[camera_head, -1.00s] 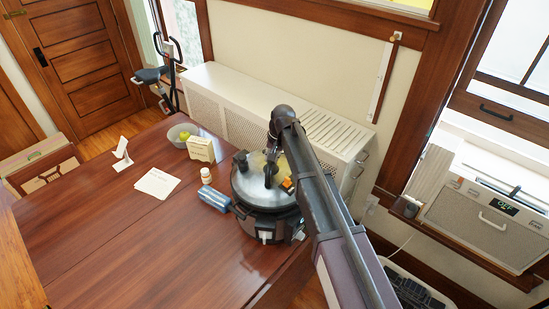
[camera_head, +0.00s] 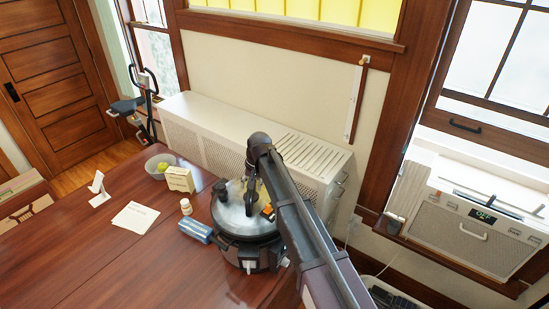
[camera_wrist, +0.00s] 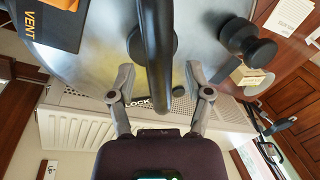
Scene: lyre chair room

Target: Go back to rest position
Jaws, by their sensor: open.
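My gripper (camera_wrist: 160,85) is open in the wrist view, its two fingers spread on either side of the dark lid handle (camera_wrist: 153,50) of the pressure cooker. I cannot tell whether a finger touches the handle. The round cooker (camera_head: 247,253) with its metallic lid stands on the wooden table in the head view. My arm (camera_head: 300,225) reaches over it, and its end hides part of the lid. The lid surface (camera_wrist: 95,45) also shows in the wrist view, with a black knob (camera_wrist: 247,42) and a dark and orange tag marked "VENT" (camera_wrist: 50,20).
The wooden table (camera_head: 90,265) is mostly clear at the left. A radiator cover (camera_head: 210,130) stands behind; an air conditioner (camera_head: 470,230) is at right.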

